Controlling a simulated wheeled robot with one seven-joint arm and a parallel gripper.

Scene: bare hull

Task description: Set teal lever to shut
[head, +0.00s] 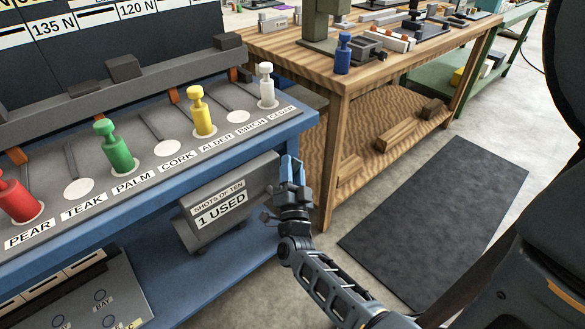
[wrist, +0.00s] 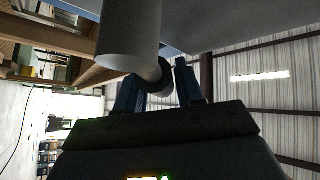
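I see no lever that is clearly teal in either view. My gripper (head: 291,163), with blue fingers, is raised beside the right end of a grey box (head: 204,232) marked "1 USED" under the blue bench. In the wrist view my gripper (wrist: 158,88) has its fingers apart. A pale grey cylinder (wrist: 130,35) with a dark round end (wrist: 160,78) fills much of the space between and in front of them. I cannot tell whether the fingers press on it.
On the bench stand red (head: 17,197), green (head: 116,148), yellow (head: 201,112) and white (head: 267,86) pegs by name labels. A wooden table (head: 345,85) with a blue peg (head: 343,54) stands close right. A dark mat (head: 440,220) lies on open floor.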

